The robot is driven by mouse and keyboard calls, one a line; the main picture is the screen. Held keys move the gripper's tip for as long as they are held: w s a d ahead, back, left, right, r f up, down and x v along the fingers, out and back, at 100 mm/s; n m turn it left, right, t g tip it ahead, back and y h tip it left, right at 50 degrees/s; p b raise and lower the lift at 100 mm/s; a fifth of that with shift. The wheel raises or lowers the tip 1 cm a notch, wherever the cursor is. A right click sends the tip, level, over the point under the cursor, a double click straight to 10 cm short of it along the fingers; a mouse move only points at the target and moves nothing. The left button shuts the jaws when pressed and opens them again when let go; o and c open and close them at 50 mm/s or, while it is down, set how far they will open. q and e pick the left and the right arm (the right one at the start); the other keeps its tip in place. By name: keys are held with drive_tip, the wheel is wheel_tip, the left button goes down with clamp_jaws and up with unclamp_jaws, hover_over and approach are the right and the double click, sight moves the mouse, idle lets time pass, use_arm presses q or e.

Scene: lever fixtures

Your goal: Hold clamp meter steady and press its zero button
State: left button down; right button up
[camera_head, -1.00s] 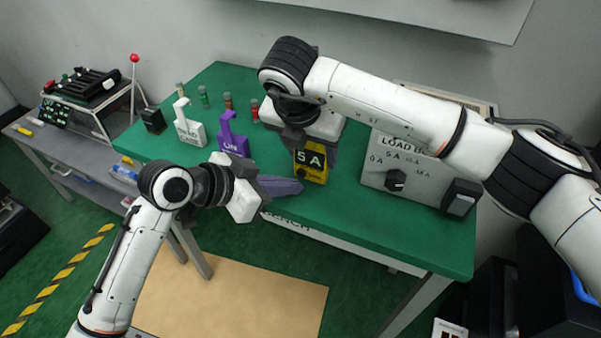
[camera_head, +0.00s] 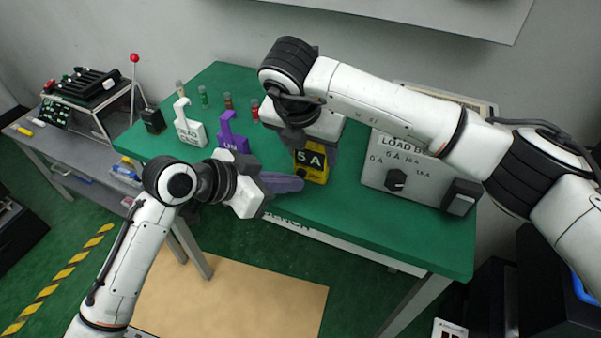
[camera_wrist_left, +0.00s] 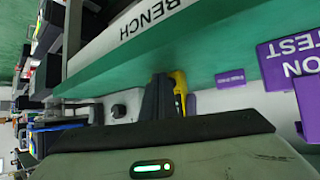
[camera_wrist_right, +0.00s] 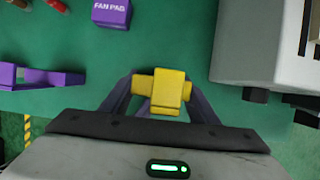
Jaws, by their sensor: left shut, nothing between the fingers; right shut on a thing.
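The yellow clamp meter (camera_head: 314,174) stands near the bench's front edge, its dark display reading 5 A. My right gripper (camera_wrist_right: 158,100) is shut on it from above, a finger on each side; the meter (camera_wrist_right: 172,92) shows between them. My left gripper (camera_head: 300,184) is shut and empty, its fingertips just in front of the meter's lower face. In the left wrist view the closed fingers (camera_wrist_left: 158,97) partly cover the meter (camera_wrist_left: 180,84). I cannot tell whether they touch it. The zero button is not clearly visible.
The load box (camera_head: 376,176) with its knob stands right of the meter on the green bench (camera_head: 350,225). A purple stand (camera_head: 228,128) and a white stand (camera_head: 190,130) are to the left, with several small vials behind. The bench front right of the meter is clear.

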use_arm(q)
drive_tip(key=shift+w+d, duration=0.2)
drive_tip(key=shift+w, duration=0.2)
idle(0.6)
drive_tip(key=shift+s+a, duration=0.1)
drive_tip(key=shift+s, duration=0.05)
drive_tip(key=shift+s+a, duration=0.3)
drive_tip(key=shift+s, duration=0.4)
drive_tip(key=shift+s+a, duration=0.3)
drive_tip(key=shift+s, duration=0.45)
drive_tip(key=shift+s+a, duration=0.35)
drive_tip(key=shift+s, duration=0.45)
drive_tip(key=shift+s+a, duration=0.3)
drive_tip(key=shift+s, duration=0.45)
use_arm(e)
drive_tip(key=o, duration=1.2)
drive_tip(key=shift+r, duration=0.1)
